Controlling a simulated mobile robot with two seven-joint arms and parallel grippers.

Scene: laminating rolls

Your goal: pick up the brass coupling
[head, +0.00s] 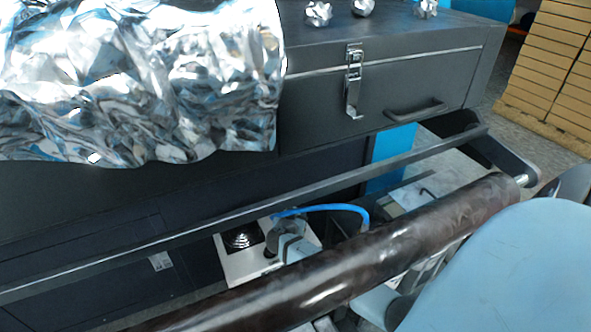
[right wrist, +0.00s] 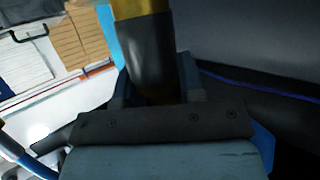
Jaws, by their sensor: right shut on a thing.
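In the right wrist view my right gripper (right wrist: 150,93) is shut on a dark cylinder with a brass-yellow band (right wrist: 141,9) at its far end, which I take for the brass coupling. The cylinder points away from the wrist, and its far end is cut off by the top of the picture. Its near end is hidden between the fingers. I cannot make out the coupling or the right gripper in the head view. My left gripper is not in view.
In the head view a long dark roll (head: 380,255) and a thin dark bar (head: 240,218) run diagonally across the front. A crumpled silver foil bundle (head: 140,85) lies at upper left. A dark case with a latch (head: 353,82) carries small foil balls (head: 319,13). A blue hose (head: 330,207) shows below.

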